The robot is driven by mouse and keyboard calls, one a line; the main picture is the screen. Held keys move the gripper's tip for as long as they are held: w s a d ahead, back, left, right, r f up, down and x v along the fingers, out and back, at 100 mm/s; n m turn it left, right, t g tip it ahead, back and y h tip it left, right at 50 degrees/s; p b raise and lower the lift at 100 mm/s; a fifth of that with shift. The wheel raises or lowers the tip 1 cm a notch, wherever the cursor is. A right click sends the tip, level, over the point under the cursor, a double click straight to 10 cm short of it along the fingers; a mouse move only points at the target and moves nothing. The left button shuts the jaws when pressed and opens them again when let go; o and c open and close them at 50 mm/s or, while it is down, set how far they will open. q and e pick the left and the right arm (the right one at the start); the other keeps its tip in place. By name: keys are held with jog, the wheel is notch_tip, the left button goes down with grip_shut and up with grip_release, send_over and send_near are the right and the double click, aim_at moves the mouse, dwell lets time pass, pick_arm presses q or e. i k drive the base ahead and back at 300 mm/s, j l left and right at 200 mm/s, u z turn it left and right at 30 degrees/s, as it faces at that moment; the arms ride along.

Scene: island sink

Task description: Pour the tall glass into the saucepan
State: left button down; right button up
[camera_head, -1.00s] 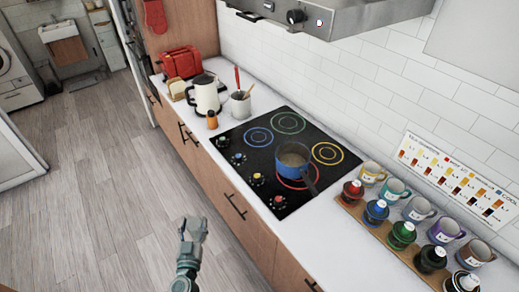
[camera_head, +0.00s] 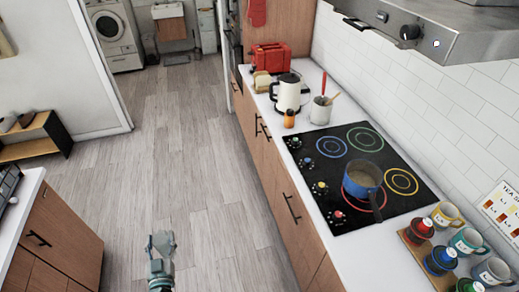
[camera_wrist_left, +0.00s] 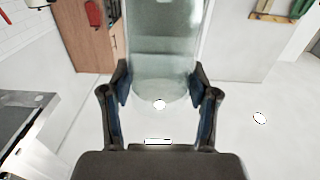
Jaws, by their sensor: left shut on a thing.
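The blue saucepan (camera_head: 358,190) stands upright on the black cooktop (camera_head: 320,178), near the front right, with its dark handle pointing toward the lower edge of the picture. My left gripper (camera_head: 162,240) is low in the head view, over the floor and left of the counter, well apart from the saucepan. In the left wrist view the left gripper (camera_wrist_left: 160,84) is shut on the tall glass (camera_wrist_left: 160,45), which is clear and greenish. The glass can hardly be made out in the head view, and its contents cannot be told. My right gripper is not in view.
Mugs (camera_head: 447,213) and colored-lidded jars (camera_head: 419,230) stand right of the cooktop. A kettle (camera_head: 289,95), utensil cup (camera_head: 320,110) and red toaster (camera_head: 270,58) stand behind it. Another counter (camera_head: 55,235) is at left. The floor between is clear. A hood (camera_head: 440,35) overhangs the cooktop.

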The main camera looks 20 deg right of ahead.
aim_at(351, 184)
jog(key=j+u, duration=0.1)
jog(key=u, duration=0.85)
jog(key=i+u, duration=0.2)
jog(key=i+l+z, duration=0.15)
jog(key=z, duration=0.3)
jog(key=i+z, duration=0.6)
jog(key=z, duration=0.7)
jog(key=i+z, duration=0.15)
jog(key=z, duration=0.35)
jog(key=j+z, duration=0.1)
jog(key=z, duration=0.35)
jog(key=i+z, duration=0.1)
jog(key=z, duration=0.35)
jog(key=j+z, duration=0.15)
jog(key=z, duration=0.3)
jog(key=j+z, duration=0.1)
jog(key=z, duration=0.4)
jog(key=j+z, duration=0.1)
jog(key=z, duration=0.35)
jog(key=i+j, duration=0.05)
